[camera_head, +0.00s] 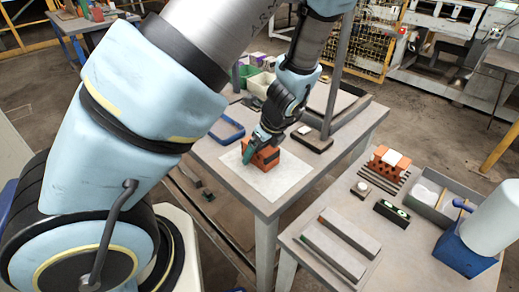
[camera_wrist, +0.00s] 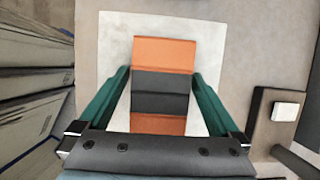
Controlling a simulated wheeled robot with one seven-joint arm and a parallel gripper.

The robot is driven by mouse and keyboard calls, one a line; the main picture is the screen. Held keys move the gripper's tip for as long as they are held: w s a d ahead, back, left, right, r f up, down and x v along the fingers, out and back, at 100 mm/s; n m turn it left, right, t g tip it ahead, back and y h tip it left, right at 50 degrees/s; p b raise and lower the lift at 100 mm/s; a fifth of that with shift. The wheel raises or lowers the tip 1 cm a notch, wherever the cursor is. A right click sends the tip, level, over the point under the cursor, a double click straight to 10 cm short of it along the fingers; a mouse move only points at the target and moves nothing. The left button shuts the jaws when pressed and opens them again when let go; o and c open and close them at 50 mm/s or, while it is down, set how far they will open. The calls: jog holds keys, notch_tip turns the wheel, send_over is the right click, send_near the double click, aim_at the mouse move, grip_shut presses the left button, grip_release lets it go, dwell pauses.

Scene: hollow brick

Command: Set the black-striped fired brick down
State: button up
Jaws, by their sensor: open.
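The black-striped fired brick (camera_head: 264,158) is orange with a dark band and sits on a pale square sheet (camera_head: 268,184) on the near table. In the wrist view the brick (camera_wrist: 164,55) lies between the two green fingers of my gripper (camera_wrist: 160,95), its dark band between them. The sheet (camera_wrist: 112,40) shows around it. A narrow gap shows between each finger and the brick, so my gripper is open around it. In the head view my gripper (camera_head: 256,150) is down at the brick and hides part of it.
A blue frame (camera_head: 228,132) lies left of the sheet, and a dark block with a white top (camera_head: 312,138) is at its right. The right-hand table holds another orange brick (camera_head: 388,163), a grey bin (camera_head: 440,196), dark bars (camera_head: 349,236) and a blue-based white cylinder (camera_head: 468,250).

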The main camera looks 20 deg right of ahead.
jog(key=b+v, duration=0.2)
jog(key=v, duration=1)
jog(key=shift+r, duration=0.2)
jog(key=w+a+r+n+g+h, duration=0.2)
jog(key=a+n, duration=2.3)
jog(key=n, duration=0.4)
jog(key=shift+a+n, duration=0.15)
jog(key=shift+n, duration=0.15)
